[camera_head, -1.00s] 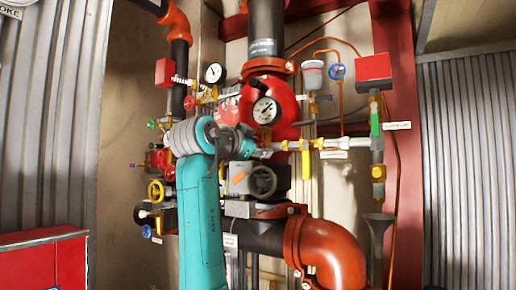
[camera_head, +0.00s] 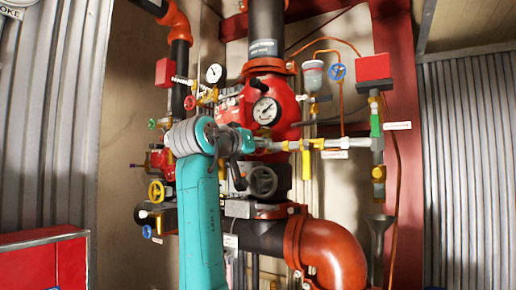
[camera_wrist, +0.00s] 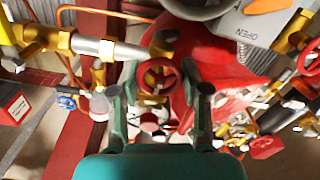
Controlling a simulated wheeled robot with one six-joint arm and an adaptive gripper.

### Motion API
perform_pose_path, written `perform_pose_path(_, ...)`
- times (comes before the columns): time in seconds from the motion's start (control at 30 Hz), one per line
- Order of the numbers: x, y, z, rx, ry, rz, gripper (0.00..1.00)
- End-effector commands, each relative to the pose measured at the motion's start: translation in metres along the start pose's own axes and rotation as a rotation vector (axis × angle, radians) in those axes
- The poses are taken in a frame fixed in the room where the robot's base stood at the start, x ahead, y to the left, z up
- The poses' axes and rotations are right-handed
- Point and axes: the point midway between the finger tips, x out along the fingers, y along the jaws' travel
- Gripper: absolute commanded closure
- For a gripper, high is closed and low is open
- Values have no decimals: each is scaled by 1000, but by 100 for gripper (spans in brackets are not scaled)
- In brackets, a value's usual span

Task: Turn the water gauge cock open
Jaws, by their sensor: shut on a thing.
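A small red handwheel (camera_wrist: 158,75) on a brass fitting sits between my gripper's fingertips in the wrist view. I take it for the water gauge cock, though no label on it can be read. My gripper (camera_wrist: 157,88) is shut on it, one finger at each side. The handwheel is hidden there.
A silver pipe (camera_head: 283,145) runs right from near my gripper, with a yellow lever (camera_head: 306,165) hanging below. A large red-orange elbow (camera_head: 325,255) lies lower right.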

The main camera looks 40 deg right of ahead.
Motion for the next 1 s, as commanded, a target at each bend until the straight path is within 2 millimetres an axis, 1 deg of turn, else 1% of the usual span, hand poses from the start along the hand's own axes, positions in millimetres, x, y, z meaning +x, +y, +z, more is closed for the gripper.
perform_pose_path(0.2, 0, -1, 0, -160, -1, -1, 89)
perform_pose_path(0.43, 0, -1, 0, -273, -1, -1, 89)
perform_pose_path(0.7, 0, -1, 0, -328, -1, -1, 89)
perform_pose_path(1.0, 0, -1, 0, -335, 0, -1, 89)
